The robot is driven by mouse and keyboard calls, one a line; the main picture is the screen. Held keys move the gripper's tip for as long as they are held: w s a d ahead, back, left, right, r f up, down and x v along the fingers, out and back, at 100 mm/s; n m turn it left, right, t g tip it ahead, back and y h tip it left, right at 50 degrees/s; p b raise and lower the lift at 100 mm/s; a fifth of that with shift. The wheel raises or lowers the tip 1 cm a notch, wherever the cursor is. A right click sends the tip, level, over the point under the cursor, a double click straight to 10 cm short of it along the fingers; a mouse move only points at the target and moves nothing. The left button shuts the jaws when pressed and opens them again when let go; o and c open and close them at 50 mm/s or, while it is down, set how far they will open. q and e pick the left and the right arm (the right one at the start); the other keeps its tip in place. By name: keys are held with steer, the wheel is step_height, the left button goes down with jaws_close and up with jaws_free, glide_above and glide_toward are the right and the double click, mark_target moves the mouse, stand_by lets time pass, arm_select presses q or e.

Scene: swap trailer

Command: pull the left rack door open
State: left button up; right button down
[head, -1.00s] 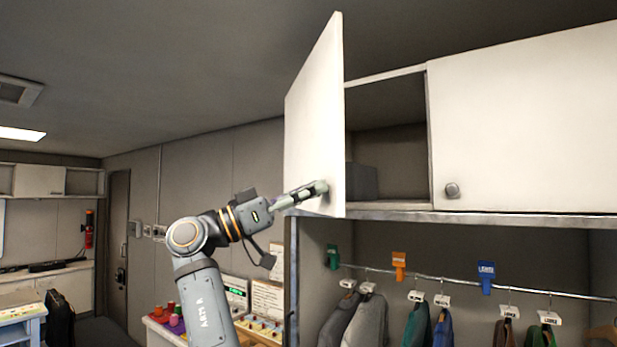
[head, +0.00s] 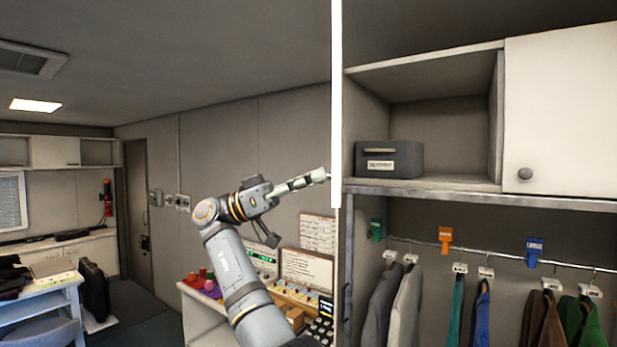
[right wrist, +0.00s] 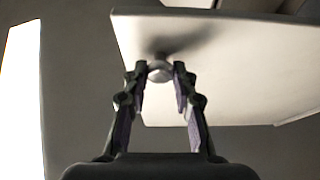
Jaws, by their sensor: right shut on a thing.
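The left rack door (head: 336,100) stands open in the head view, turned nearly edge-on, so it shows as a thin white strip. My right gripper (head: 322,176) is at the door's lower part, on its left side. In the right wrist view the right gripper (right wrist: 160,75) is shut on a round knob (right wrist: 159,72) on the door's pale face (right wrist: 235,70). In the head view the knob is hidden or too small to make out. My left gripper is not in view.
The opened compartment holds a dark labelled box (head: 390,159). The right rack door (head: 565,110) is closed, with a round knob (head: 525,174). Jackets hang from a rail (head: 440,249) below. A counter with small items (head: 210,285) stands beneath my arm.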

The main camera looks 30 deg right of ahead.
steer(key=shift+s+d, duration=0.1)
steer(key=c, duration=1.1)
jaws_free()
